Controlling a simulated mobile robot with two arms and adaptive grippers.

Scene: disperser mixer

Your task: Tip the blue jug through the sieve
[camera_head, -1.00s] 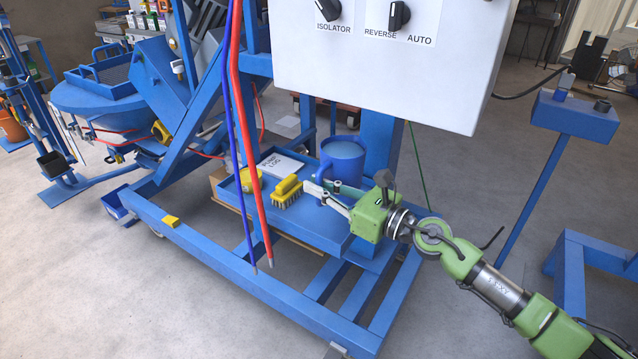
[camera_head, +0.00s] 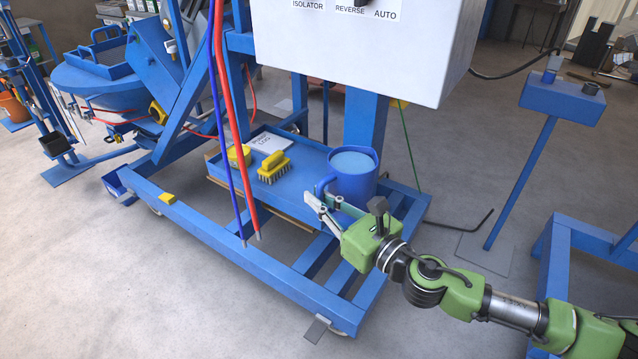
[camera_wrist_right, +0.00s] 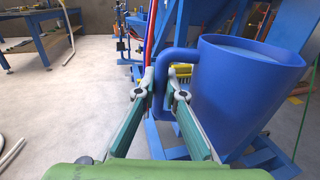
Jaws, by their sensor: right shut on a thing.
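The blue jug (camera_head: 350,178) holds a paler blue fill near its rim. It is upright, over the right end of the blue tray (camera_head: 298,203), and appears raised off it; its underside is partly hidden. My right gripper (camera_head: 322,208) is shut on the jug's handle, on the jug's left side. In the right wrist view the two fingers (camera_wrist_right: 160,95) pinch the handle beside the jug body (camera_wrist_right: 240,95). A square blue frame with a grey inside, likely the sieve (camera_head: 103,58), sits on the round blue vessel at the far left. My left gripper is not in view.
A yellow brush (camera_head: 273,168), a yellow object (camera_head: 238,156) and a white labelled card (camera_head: 270,142) lie on the tray. Red and blue hoses (camera_head: 228,130) hang before it. A white control box (camera_head: 360,50) overhangs the jug. A blue pedestal (camera_head: 562,98) stands right.

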